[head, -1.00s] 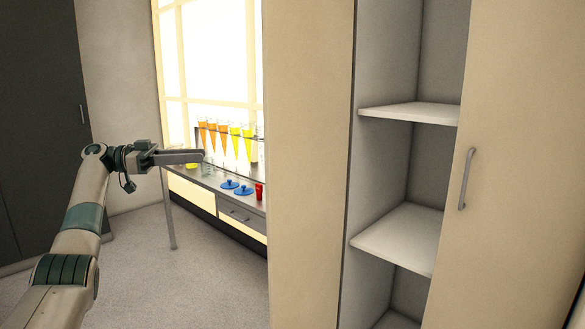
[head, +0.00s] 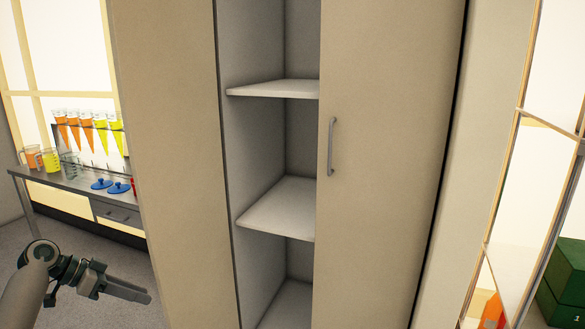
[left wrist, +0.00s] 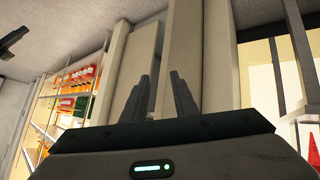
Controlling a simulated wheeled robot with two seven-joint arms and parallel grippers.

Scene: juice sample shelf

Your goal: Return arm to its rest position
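My left gripper (head: 146,296) is low at the left in the head view, in front of the beige cabinet's left edge and below the bench, pointing right. In the left wrist view (left wrist: 160,78) its two dark fingers stand apart with nothing between them. It holds nothing and touches nothing that I can see. My right gripper does not show.
A tall beige cabinet (head: 385,160) stands ahead, with empty white shelves (head: 280,210). A bench (head: 65,183) at the left bears cone-shaped vessels of orange and yellow juice (head: 87,137), jugs (head: 49,159) and blue lids (head: 101,184). Green boxes (head: 565,275) stand at the right.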

